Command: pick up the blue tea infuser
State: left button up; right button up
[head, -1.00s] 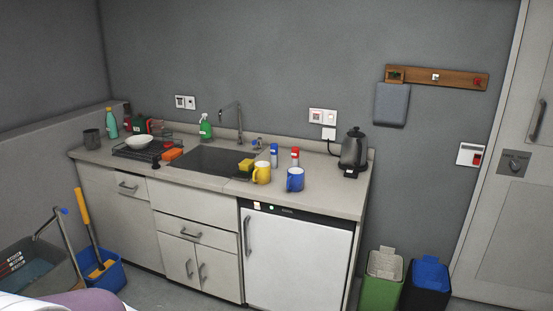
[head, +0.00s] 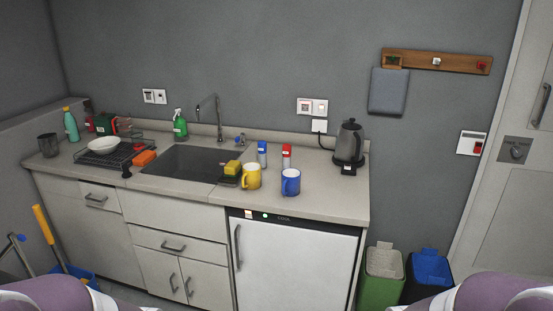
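A small blue item (head: 240,139) sits at the back of the counter, just right of the tap; it is too small to tell if it is the blue tea infuser. A blue-topped container (head: 262,154) stands upright on the counter beside a red-topped one (head: 287,157). A blue mug (head: 290,182) and a yellow mug (head: 251,177) stand in front of them. Purple parts of my arms show at the bottom corners. Neither gripper is in view.
A sink (head: 190,163) lies left of the mugs, with a dish rack (head: 105,155) further left. A dark kettle (head: 349,145) stands near the counter's right end. A green bin (head: 382,277) and a blue-lidded bin (head: 428,268) stand on the floor at right.

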aim_at(262, 144)
jog(key=z, duration=0.35)
jog(key=i+j+z, duration=0.85)
jog(key=j, duration=0.2)
jog(key=i+j+z, duration=0.1)
jog(key=j+z, duration=0.2)
jog(key=j, duration=0.15)
jog(key=i+j, duration=0.15)
jog(key=j, duration=0.25)
jog(key=i+j, duration=0.1)
jog(key=j, duration=0.35)
jog(key=i+j, duration=0.15)
jog(key=j, duration=0.25)
